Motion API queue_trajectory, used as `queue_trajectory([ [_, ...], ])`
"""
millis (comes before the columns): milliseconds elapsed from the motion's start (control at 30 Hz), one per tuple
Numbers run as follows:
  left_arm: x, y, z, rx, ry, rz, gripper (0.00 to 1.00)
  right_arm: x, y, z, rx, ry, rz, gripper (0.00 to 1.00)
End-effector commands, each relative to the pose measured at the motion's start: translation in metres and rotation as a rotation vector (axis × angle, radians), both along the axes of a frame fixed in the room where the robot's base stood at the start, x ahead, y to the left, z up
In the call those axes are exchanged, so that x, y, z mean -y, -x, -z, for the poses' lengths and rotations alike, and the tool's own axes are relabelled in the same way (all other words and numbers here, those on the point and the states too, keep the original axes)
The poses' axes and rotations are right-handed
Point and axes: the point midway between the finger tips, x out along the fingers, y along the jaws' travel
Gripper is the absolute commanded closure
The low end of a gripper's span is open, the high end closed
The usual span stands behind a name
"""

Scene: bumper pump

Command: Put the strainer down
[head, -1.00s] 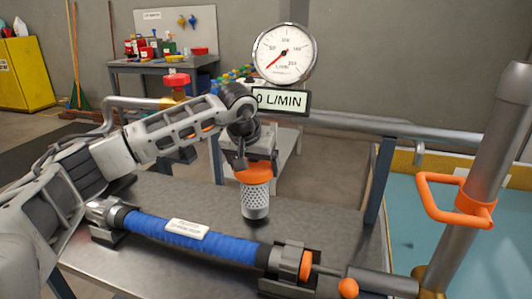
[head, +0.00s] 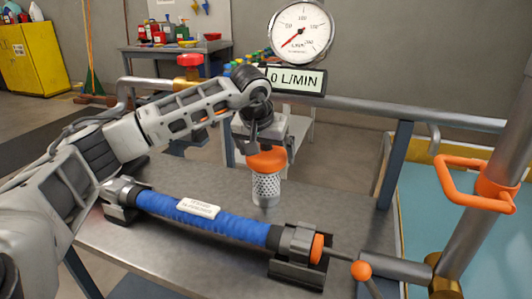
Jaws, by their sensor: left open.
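The strainer (head: 266,187) is a perforated metal cylinder with an orange top. It stands upright on the grey metal table (head: 225,215), behind the blue hose. My left gripper (head: 262,150) is directly above it, pointing down at the orange top. The jaws are open around or just over that top; the fingertips are partly hidden, so I cannot tell whether they touch it. My right gripper does not show.
A blue hose (head: 190,206) lies across the table front in end holders. A gauge (head: 300,31) and a "0 L/MIN" display (head: 296,80) stand behind. An orange handle (head: 462,183) on a pipe is at right, beside a teal basin (head: 425,235). The table right of the strainer is clear.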

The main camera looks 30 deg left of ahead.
Motion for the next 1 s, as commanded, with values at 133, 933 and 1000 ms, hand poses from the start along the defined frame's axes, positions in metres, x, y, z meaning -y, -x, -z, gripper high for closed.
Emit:
queue_trajectory([
  [133, 0.003, 0.011, -0.030, 0.006, -0.001, 0.000, 0.00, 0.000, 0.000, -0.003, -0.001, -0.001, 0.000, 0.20],
  [933, 0.010, 0.044, -0.101, 0.002, 0.000, 0.000, 0.00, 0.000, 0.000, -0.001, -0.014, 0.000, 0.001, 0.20],
  [1000, 0.010, 0.044, -0.101, 0.002, 0.000, 0.000, 0.00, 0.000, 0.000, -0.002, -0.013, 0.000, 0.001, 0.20],
])
